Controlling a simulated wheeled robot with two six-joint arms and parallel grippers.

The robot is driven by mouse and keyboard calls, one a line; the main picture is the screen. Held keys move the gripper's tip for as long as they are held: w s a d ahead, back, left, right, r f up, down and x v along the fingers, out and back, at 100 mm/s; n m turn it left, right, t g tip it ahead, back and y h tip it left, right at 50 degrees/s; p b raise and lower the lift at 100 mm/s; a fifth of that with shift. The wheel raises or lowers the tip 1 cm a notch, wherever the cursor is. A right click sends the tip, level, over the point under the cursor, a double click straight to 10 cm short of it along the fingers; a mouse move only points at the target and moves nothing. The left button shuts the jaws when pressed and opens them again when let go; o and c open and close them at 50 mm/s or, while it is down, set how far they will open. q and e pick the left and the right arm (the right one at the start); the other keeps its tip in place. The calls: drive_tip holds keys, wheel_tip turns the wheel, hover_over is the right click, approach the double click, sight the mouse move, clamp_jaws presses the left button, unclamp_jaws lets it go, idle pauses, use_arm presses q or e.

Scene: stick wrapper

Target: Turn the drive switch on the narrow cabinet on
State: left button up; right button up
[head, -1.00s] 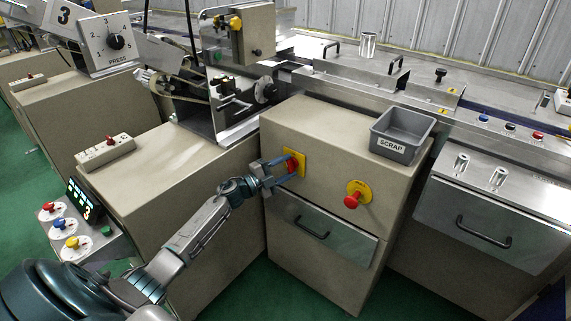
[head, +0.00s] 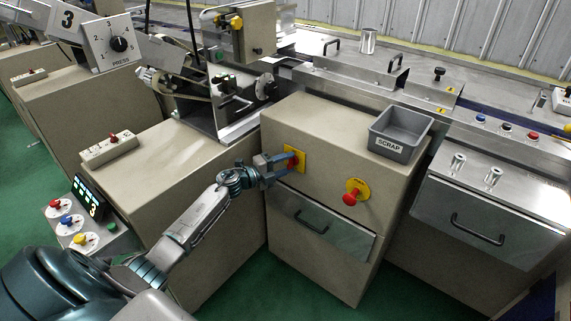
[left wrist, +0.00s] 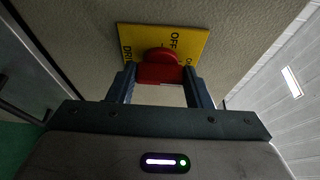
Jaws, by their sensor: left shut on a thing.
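The narrow cabinet (head: 320,147) stands in the middle of the head view. On its front is a yellow plate (head: 301,157) with a red drive switch (head: 292,163). In the left wrist view the red knob (left wrist: 160,66) sits on the yellow plate (left wrist: 200,42), which reads "DRI", "OFF" and a partly hidden word. My left gripper (head: 282,164) is shut on the red knob, one finger on each side of it in the left wrist view (left wrist: 160,85). My right gripper is not in view.
A red mushroom button (head: 350,198) on a yellow disc is right of the switch. A grey SCRAP bin (head: 400,130) stands on the cabinet top. A drawer (head: 320,225) is below. A panel with colored knobs (head: 68,220) is at left.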

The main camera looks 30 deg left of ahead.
use_arm(q)
drive_tip(key=shift+f, duration=0.15)
drive_tip(key=o, duration=1)
drive_tip(key=shift+b+v, duration=0.6)
drive_tip(key=shift+v, duration=3.15)
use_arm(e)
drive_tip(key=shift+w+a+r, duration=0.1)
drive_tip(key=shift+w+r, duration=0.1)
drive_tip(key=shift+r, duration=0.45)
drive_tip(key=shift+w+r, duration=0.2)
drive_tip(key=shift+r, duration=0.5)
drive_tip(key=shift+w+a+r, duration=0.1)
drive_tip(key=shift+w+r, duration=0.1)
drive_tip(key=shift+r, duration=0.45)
